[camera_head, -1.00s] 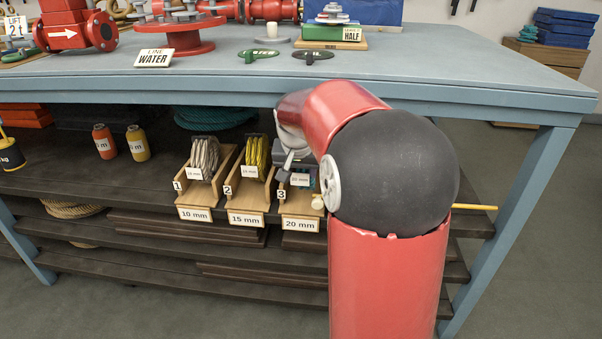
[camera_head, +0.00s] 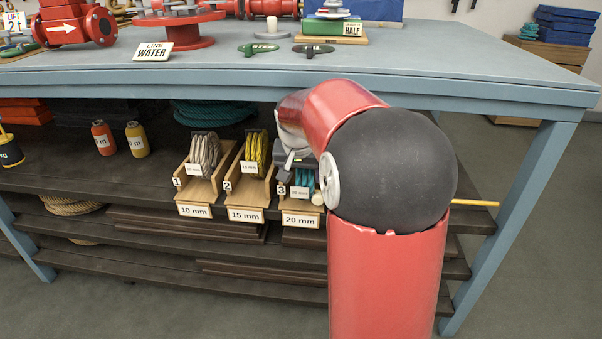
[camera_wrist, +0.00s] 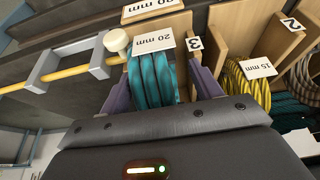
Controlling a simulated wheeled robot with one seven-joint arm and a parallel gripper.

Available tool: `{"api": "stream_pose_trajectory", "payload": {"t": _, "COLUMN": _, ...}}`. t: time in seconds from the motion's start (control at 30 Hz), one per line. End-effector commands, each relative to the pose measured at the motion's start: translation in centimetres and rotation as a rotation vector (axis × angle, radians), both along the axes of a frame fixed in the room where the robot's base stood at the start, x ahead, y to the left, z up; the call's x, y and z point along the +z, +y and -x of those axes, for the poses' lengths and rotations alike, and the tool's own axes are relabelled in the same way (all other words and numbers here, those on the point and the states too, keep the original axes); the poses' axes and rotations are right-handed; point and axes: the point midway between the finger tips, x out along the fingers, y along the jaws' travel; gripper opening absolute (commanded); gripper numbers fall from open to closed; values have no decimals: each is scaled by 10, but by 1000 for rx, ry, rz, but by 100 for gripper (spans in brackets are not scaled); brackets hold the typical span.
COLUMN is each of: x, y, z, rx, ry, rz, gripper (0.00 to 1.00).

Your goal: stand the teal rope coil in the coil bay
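The teal rope coil (camera_wrist: 152,80), with a 20 mm tag, stands upright in the coil bay (camera_head: 301,219) marked 3 and 20 mm. In the head view the coil (camera_head: 304,178) is partly hidden by my arm. My gripper (camera_wrist: 160,72) has its purple fingers on either side of the coil, with gaps showing beside it, so it looks open around it. In the head view my gripper (camera_head: 292,158) is mostly hidden behind my arm.
Bay 2 holds a yellow coil (camera_head: 256,150) and bay 1 a pale coil (camera_head: 205,152), both to the left. A yellow rod (camera_wrist: 68,72) with grey brackets lies beside bay 3. The blue-grey tabletop (camera_head: 400,62) overhangs the shelf.

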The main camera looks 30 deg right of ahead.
Motion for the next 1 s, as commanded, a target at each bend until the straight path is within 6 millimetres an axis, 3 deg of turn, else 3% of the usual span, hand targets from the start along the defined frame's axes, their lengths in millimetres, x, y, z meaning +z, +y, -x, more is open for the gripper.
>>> {"api": "stream_pose_trajectory", "payload": {"t": 0.33, "x": 8, "y": 0, "z": 0, "rx": -1, "ry": -1, "rz": 0, "gripper": 64}}
{"api": "stream_pose_trajectory", "payload": {"t": 0.47, "x": 24, "y": 2, "z": 3, "rx": 0, "ry": -5, "rz": 2, "gripper": 64}}
{"api": "stream_pose_trajectory", "payload": {"t": 0.63, "x": 62, "y": 12, "z": 16, "rx": 2, "ry": -6, "rz": 1, "gripper": 64}}
{"api": "stream_pose_trajectory", "payload": {"t": 1.0, "x": 58, "y": 60, "z": 90, "rx": 2, "ry": -2, "rz": 1, "gripper": 64}}
